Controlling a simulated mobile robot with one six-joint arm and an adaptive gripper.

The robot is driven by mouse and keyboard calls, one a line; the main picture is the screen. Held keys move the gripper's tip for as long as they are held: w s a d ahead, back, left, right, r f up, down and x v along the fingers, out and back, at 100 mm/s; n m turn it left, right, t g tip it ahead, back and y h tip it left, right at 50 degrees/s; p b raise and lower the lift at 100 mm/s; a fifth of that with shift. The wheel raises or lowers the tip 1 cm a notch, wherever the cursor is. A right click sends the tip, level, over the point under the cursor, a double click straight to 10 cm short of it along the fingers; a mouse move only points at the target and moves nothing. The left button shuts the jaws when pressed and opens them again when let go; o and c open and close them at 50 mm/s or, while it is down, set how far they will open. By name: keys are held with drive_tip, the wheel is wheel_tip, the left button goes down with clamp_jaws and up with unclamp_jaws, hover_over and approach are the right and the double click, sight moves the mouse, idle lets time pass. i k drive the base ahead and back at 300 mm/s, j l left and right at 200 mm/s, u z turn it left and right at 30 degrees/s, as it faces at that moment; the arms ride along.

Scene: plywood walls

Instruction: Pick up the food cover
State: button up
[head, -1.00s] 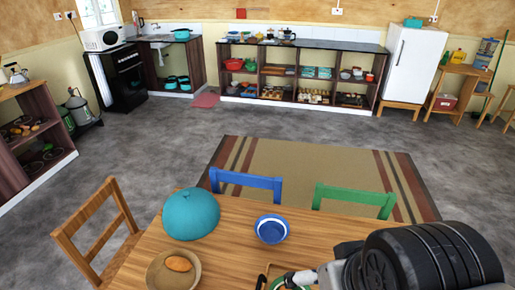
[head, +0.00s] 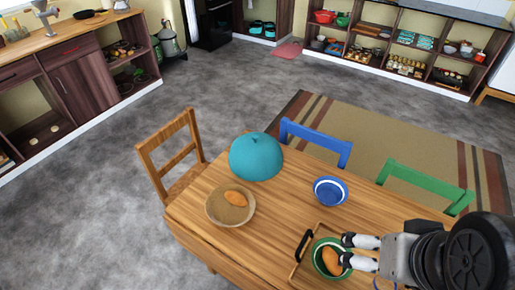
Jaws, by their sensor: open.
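The food cover (head: 256,157) is a teal dome with a small knob on top. It sits at the far left corner of the wooden table (head: 285,207). My gripper (head: 344,251) is at the lower right, over or beside a green bowl (head: 318,270) that has an orange-brown food item (head: 332,261) in it. The fingers are apart, with the food item near their tips; I cannot tell whether they touch it. My gripper is well to the right of the food cover and nearer the camera.
A round tan plate (head: 218,213) with a bread-like item (head: 236,198) lies in front of the cover. A blue bowl (head: 330,191) stands to its right. A tray (head: 300,254) lies by the green bowl. Wooden (head: 172,160), blue (head: 316,141) and green (head: 425,182) chairs edge the table.

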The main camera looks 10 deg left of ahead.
sight(255, 156)
drive_tip(key=i+j+z, duration=0.2)
drive_tip(key=j, duration=0.75)
drive_tip(key=i+j+z, duration=0.2)
drive_tip(key=j, duration=0.75)
drive_tip(key=j+z, duration=0.2)
drive_tip(key=j, duration=0.75)
